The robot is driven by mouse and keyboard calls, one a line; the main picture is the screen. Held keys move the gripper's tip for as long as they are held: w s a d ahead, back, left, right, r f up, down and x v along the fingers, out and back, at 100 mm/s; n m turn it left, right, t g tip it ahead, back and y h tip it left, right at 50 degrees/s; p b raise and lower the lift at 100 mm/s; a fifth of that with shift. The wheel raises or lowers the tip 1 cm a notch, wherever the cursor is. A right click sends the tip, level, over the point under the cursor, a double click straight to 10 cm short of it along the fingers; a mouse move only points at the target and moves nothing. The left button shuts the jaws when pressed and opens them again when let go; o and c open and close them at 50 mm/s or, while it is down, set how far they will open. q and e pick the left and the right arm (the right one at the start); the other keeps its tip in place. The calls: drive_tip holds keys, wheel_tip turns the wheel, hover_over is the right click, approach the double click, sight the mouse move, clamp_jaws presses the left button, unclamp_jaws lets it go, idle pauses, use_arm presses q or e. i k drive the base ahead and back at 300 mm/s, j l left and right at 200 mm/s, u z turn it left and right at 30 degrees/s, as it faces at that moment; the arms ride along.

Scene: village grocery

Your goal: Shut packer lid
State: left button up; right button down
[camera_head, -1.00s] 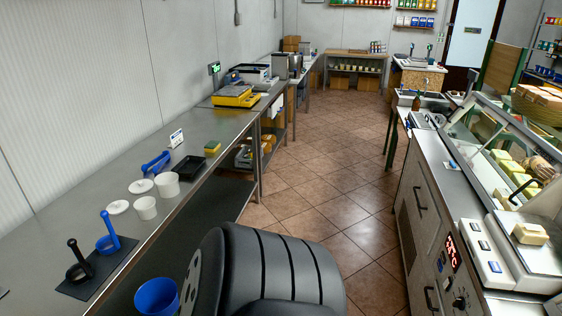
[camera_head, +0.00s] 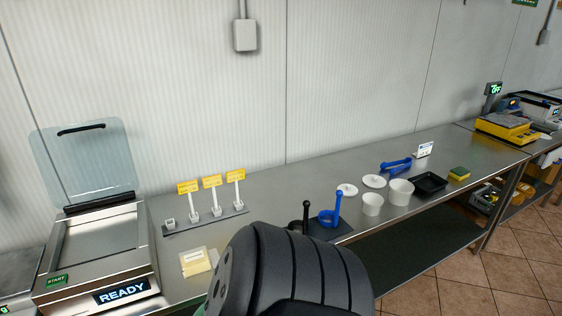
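The packer (camera_head: 100,255) is a steel machine at the left end of the steel counter. Its clear lid (camera_head: 88,160) stands raised and tilted back towards the wall, with a dark handle (camera_head: 81,129) along its top edge. The packer's front has a green START button (camera_head: 57,280) and a display (camera_head: 122,290) reading READY. The chamber under the lid looks empty. Neither of my grippers shows in the head view.
On the counter right of the packer are a wrapped pale block (camera_head: 196,262), a rack of yellow tags (camera_head: 208,220), blue and black ring tools (camera_head: 330,218), white tubs (camera_head: 400,191) and a black tray (camera_head: 429,183). Tiled floor (camera_head: 500,270) is clear at the lower right.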

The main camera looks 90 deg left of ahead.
sight(109, 199)
drive_tip(key=u, duration=4)
drive_tip(key=k+l+z, duration=0.1)
drive_tip(key=l, duration=0.1)
